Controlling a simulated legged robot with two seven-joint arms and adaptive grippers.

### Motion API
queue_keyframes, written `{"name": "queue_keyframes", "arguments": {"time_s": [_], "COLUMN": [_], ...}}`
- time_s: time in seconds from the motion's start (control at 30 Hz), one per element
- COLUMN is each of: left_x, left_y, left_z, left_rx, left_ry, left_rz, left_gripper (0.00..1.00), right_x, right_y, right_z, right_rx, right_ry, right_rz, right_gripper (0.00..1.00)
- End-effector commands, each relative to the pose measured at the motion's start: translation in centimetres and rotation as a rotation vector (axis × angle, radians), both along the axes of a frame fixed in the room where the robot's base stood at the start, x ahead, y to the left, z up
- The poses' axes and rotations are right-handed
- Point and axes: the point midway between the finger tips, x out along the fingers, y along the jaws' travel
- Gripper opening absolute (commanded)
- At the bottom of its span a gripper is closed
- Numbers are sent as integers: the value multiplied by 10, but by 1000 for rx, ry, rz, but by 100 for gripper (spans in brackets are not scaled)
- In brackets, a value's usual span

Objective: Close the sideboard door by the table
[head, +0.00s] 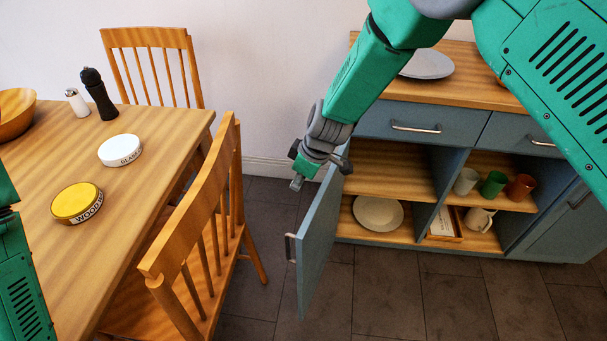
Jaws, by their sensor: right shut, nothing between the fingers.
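The blue-grey sideboard (437,115) stands against the wall at the right, with a wooden top. Its left door (318,245) stands wide open and juts out toward me. A metal handle (290,248) is on the door's outer left face. My right gripper (297,183) is shut and empty, just left of the door's upper part; I cannot tell whether it touches the door. The wooden table (135,185) is at the left. Only part of my left arm shows at the left edge; its gripper is out of view.
A wooden chair (205,225) stands between the table and the open door. Dark floor tiles (390,290) in front of the open compartment are clear.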

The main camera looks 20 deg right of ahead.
Motion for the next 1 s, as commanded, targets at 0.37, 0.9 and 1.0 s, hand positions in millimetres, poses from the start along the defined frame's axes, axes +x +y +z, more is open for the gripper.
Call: {"name": "queue_keyframes", "arguments": {"time_s": [0.37,0.9,1.0], "left_x": [0,0,0], "left_y": [0,0,0], "left_z": [-6,-6,-5], "left_rx": [0,0,0], "left_ry": [0,0,0], "left_rz": [0,0,0], "left_gripper": [26,26,26], "right_x": [-16,-21,-23], "right_y": [-22,-27,-31], "right_z": [-21,-21,-21], "right_rx": [1,-1,1], "right_ry": [1,1,1], "right_rz": [-5,2,17], "right_gripper": [0,0,0]}}
